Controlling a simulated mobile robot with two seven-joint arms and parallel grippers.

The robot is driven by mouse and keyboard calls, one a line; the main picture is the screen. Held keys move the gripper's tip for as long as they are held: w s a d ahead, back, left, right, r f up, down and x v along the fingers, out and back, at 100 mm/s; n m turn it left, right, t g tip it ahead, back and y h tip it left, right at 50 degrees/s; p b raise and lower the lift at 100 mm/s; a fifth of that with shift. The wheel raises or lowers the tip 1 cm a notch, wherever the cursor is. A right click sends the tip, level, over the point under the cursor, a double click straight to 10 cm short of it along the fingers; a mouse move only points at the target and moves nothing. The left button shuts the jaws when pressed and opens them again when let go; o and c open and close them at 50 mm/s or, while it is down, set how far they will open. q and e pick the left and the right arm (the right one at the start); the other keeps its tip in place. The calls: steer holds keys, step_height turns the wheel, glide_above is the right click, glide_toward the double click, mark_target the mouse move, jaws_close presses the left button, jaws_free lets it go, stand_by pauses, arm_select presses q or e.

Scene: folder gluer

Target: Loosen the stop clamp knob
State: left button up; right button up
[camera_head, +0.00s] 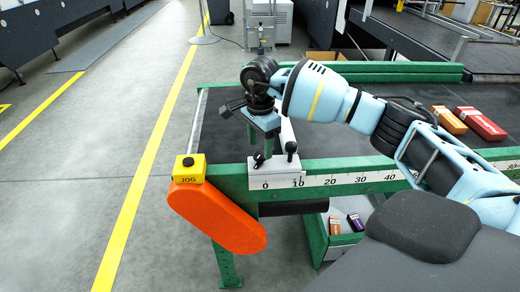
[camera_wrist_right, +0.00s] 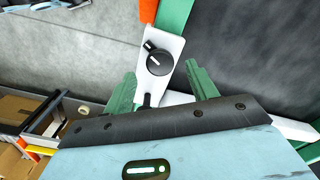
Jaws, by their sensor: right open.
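The stop clamp knob (camera_wrist_right: 158,62) is round and black with a white pointer line, on a white plate (camera_wrist_right: 172,42) in the right wrist view. My right gripper (camera_wrist_right: 160,72) is open, with its green fingers either side of the knob and apart from it. In the head view my right gripper (camera_head: 265,145) points down over the white clamp block (camera_head: 274,171) on the green rail. A black ball-headed lever (camera_head: 291,147) stands on that block. The dark part under the gripper there is too small to tell clearly. My left gripper is not in view.
A white scale (camera_head: 345,180) runs along the green rail. A yellow JOG box (camera_head: 189,167) and an orange guard (camera_head: 217,216) are at the rail's left end. Orange and red cartons (camera_head: 480,123) lie on the dark belt.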

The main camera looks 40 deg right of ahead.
mark_target(260, 155)
steer(key=shift+r, duration=2.5)
